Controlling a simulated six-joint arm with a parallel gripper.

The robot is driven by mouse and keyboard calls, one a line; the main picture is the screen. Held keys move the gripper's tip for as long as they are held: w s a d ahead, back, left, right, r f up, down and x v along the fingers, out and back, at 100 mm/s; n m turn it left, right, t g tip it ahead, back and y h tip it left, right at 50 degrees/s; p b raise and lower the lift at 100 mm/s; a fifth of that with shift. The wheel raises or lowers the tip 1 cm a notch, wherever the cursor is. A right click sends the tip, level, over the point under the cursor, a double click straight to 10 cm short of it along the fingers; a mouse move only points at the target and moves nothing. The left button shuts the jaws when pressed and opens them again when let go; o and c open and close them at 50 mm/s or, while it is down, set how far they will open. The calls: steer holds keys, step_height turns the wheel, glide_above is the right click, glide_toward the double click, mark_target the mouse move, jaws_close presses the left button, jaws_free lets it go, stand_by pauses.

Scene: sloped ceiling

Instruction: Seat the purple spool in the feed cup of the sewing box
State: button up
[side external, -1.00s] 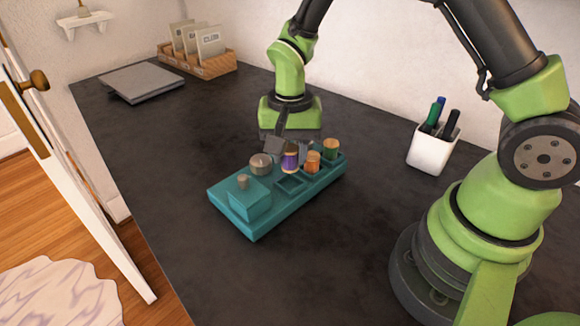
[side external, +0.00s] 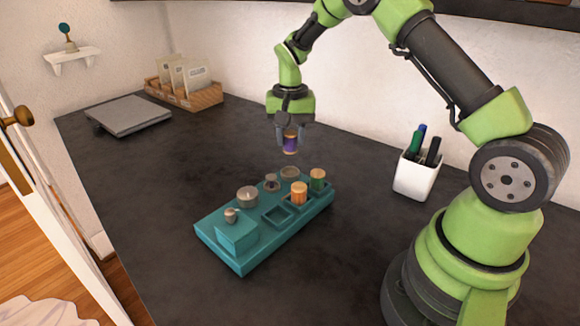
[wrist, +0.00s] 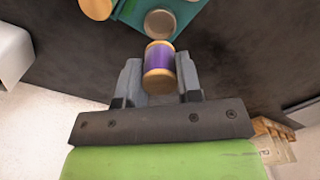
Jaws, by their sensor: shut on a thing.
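My gripper (side external: 290,133) is shut on the purple spool (side external: 290,145) and holds it upright in the air, above the far side of the sewing box. In the wrist view the spool (wrist: 159,62) sits between both fingers, with its pale ends showing. The teal sewing box (side external: 222,255) lies on the dark worktop below. It has an empty square recess (side external: 278,213) near its middle and a round pale-topped part (side external: 289,172) at its back edge. I cannot tell for certain which part is the feed cup. The spool is apart from the box.
An orange spool (side external: 299,193) and a green spool (side external: 318,180) stand in the box's right part. Grey round parts (side external: 247,196) rise from its left part. A white pen cup (side external: 416,178) stands to the right. A grey flat device (side external: 130,116) and a wooden card rack (side external: 190,92) stand at the back left.

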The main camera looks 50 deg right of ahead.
step_height(320, 180, down, 7)
steer(key=shift+r, duration=0.2)
steer(key=shift+f, duration=0.1)
steer(key=o, duration=0.9)
